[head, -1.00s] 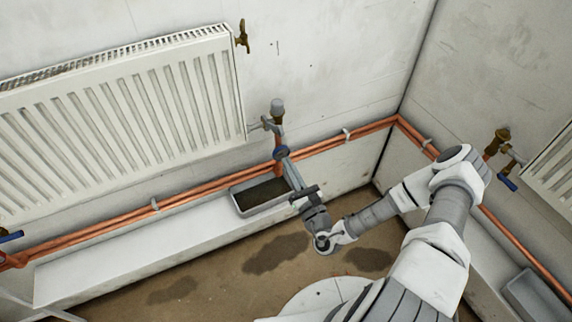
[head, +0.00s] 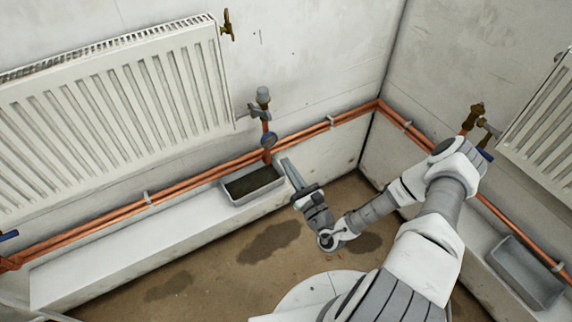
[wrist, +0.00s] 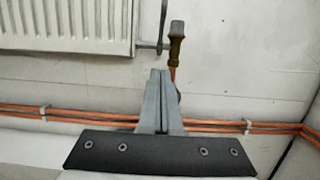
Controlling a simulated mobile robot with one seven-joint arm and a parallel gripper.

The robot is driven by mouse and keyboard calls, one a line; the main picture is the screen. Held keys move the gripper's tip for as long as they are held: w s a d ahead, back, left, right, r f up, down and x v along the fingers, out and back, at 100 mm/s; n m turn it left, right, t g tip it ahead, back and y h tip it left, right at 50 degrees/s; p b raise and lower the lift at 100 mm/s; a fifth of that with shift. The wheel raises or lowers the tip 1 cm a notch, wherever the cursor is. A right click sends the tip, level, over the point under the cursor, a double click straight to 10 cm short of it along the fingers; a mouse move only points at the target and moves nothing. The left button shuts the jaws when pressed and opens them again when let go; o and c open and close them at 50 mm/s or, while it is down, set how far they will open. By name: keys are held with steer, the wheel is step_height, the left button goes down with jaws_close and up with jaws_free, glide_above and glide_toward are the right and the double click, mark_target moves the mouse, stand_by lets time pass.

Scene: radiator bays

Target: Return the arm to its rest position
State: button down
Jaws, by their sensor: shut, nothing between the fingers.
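My gripper (head: 289,167) is at the end of my arm, in front of the wall pipes and just right of a grey tray with dark contents (head: 228,196). In the wrist view my gripper's fingers (wrist: 160,76) are together with nothing between them. Behind them stands a valve with a grey cap (head: 263,96) on a copper riser. It also shows in the wrist view (wrist: 177,40).
A white radiator (head: 110,110) hangs at the left and another (head: 545,120) at the right. Copper pipes (head: 310,133) run along both walls above a white ledge (head: 110,250). An empty grey tray (head: 525,272) is at the lower right. The brown floor has dark stains (head: 268,243).

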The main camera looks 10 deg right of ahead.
steer(key=s+a+r+n+g+y, duration=0.45)
steer(key=s+r+n+g, duration=0.25)
steer(key=r+n+g, duration=0.4)
steer(key=s+a+r+n+g+y, duration=0.4)
steer(key=s+a+r+n+g, duration=0.2)
steer(key=n+g, duration=0.5)
steer(key=s+d+r+n+t+h, duration=0.4)
steer(key=s+d+r+n+h, duration=0.1)
steer(key=d+r+h, duration=0.1)
steer(key=s+d+r+n+t+h, duration=0.4)
steer(key=d+r+n+h, duration=0.1)
steer(key=r+h, duration=0.4)
steer(key=shift+s+d+r, duration=0.3)
steer(key=shift+s+d, duration=0.05)
steer(key=shift+d, duration=0.45)
steer(key=c, duration=1.6)
jaws_free()
